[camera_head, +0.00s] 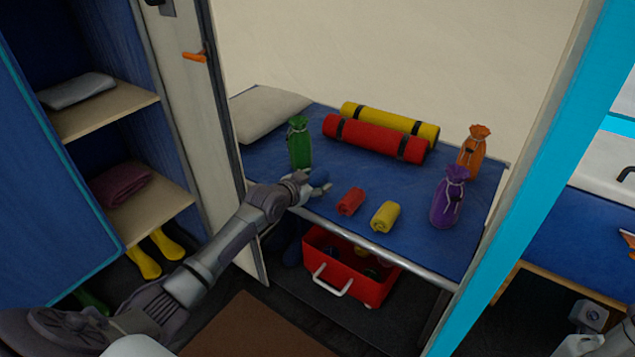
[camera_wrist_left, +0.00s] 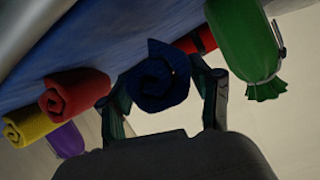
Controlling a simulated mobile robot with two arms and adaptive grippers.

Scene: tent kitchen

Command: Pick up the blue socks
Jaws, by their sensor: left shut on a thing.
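The blue socks (camera_wrist_left: 158,78) are a dark blue roll between the two fingers of my left gripper (camera_wrist_left: 165,92) in the left wrist view. The gripper is shut on them. In the head view my left gripper (camera_head: 316,187) is at the left front part of the blue bed, and a small part of the blue socks (camera_head: 319,176) shows at its fingertips. I cannot tell whether the socks touch the bed. Part of my right arm shows at the bottom right corner of the head view; its gripper jaws cannot be made out.
On the bed (camera_head: 420,256), a red roll (camera_head: 350,201) and a yellow roll (camera_head: 385,217) lie right of the gripper. A green bag (camera_head: 299,143) stands behind it. Purple (camera_head: 449,197) and orange (camera_head: 473,150) bags stand farther right. A red crate (camera_head: 345,277) sits below the front edge. An open locker door (camera_head: 205,130) stands left.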

